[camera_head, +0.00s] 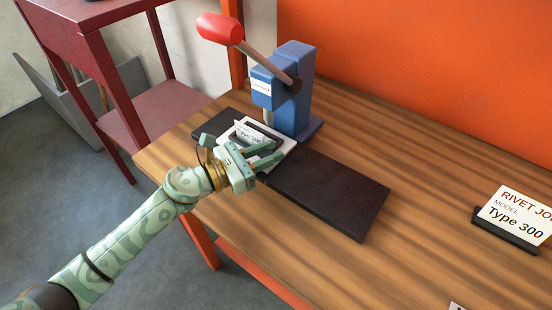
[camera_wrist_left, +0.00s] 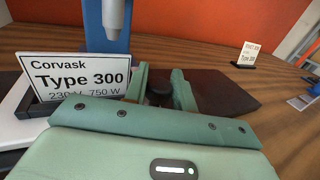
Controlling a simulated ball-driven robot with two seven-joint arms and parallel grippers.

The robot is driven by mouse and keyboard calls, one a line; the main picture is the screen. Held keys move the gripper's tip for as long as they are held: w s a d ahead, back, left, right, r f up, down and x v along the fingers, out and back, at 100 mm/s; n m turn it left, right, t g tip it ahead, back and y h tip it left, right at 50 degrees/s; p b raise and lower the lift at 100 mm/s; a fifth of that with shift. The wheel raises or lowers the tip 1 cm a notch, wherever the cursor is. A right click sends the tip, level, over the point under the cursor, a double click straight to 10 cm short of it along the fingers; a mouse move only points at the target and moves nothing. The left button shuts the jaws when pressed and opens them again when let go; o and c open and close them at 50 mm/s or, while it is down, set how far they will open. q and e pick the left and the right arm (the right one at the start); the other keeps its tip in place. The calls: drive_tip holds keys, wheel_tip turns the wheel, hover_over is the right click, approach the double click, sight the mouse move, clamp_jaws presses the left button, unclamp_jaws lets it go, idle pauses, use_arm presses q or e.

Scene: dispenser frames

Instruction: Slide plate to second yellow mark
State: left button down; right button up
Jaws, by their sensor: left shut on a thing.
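The white plate (camera_head: 288,146) sits on the long dark track (camera_head: 335,193) below the blue press. A name plate reading "Corvask Type 300" (camera_wrist_left: 75,75) leans in a dark holder on it; it also shows in the head view (camera_head: 247,133). My left gripper (camera_head: 270,151) reaches in at the plate's near right side. In the left wrist view, its green fingers (camera_wrist_left: 160,84) are shut on a dark knob (camera_wrist_left: 160,90), partly hidden between them. I cannot make out any yellow mark. My right gripper is not in view.
The blue press (camera_head: 290,85), with a red-knobbed lever (camera_head: 220,29), stands right behind the plate. A "Rivet Joint Model Type 300" card (camera_head: 516,214) stands at the right of the wooden table. The track right of my gripper is bare. A dark red stand (camera_head: 140,115) is at the left.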

use_arm(q)
drive_tip(key=shift+w+a, duration=0.15)
drive_tip(key=shift+a, duration=0.05)
drive_tip(key=c, duration=1.5)
unclamp_jaws()
drive_tip(key=shift+a, duration=0.1)
drive_tip(key=b+v, duration=0.1)
drive_tip(key=v, duration=1.5)
drive_tip(key=shift+s, duration=0.2)
